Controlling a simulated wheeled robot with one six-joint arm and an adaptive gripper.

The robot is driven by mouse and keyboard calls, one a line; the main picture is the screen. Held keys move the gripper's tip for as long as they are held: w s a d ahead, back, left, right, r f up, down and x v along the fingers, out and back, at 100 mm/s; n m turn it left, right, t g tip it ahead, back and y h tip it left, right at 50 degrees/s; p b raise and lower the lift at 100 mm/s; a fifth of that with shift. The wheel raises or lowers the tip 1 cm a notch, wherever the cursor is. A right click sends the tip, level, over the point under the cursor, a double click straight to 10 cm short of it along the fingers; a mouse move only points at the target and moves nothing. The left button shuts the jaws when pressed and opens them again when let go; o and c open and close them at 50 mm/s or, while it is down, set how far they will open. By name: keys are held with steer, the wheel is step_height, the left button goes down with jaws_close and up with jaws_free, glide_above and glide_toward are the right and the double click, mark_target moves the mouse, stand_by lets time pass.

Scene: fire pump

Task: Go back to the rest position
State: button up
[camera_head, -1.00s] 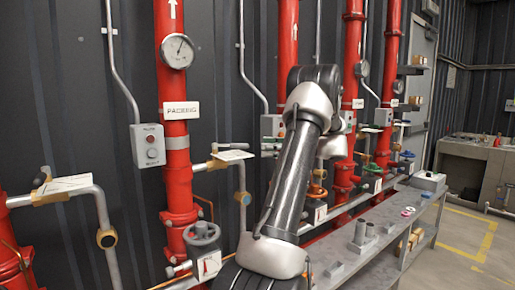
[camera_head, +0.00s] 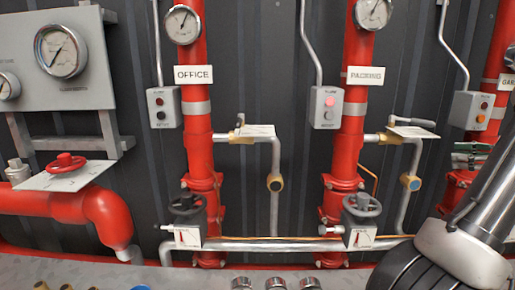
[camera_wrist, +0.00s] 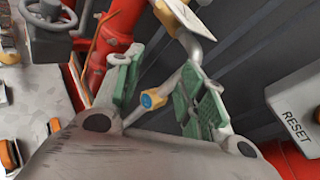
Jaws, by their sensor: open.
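My gripper (camera_wrist: 158,72) is open and empty in the wrist view, its two green-padded fingers apart. Behind the fingers are a pipe with a blue-centred yellow fitting (camera_wrist: 152,100) and a red pipe (camera_wrist: 118,30). A grey box marked RESET (camera_wrist: 300,112) is to the right of the fingers, apart from them. Nothing is held.
Red vertical pipes labelled OFFICE (camera_head: 194,75) and PACKING (camera_head: 362,75) stand along the dark wall. Grey switch boxes (camera_head: 164,107), handwheel valves (camera_head: 187,206) and a gauge panel (camera_head: 60,55) are mounted beside them. A grey bench (camera_head: 190,278) runs along the front.

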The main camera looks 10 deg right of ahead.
steer(key=s+a+f+n+g+h, duration=0.1)
steer(key=s+a+f+n+g, duration=0.25)
steer(key=a, duration=0.45)
steer(key=s+a+f+n+g+h, duration=0.1)
steer(key=s+a+f+n+g, duration=0.15)
steer(key=a+n+g, duration=0.35)
steer(key=s+a+r+n+h, duration=0.1)
steer(key=a+r+n, duration=0.1)
steer(key=a+n, duration=0.3)
steer(key=s+a+r+n+h, duration=0.2)
steer(key=a+n, duration=0.4)
steer(key=a, duration=0.6)
steer(key=s+a+r+n+h, duration=0.1)
steer(key=a+r+n, duration=0.3)
steer(key=a, duration=0.4)
steer(key=shift+s+a+n+h, duration=0.15)
steer(key=shift+s+n+h, duration=0.1)
steer(key=shift+n+h, duration=0.5)
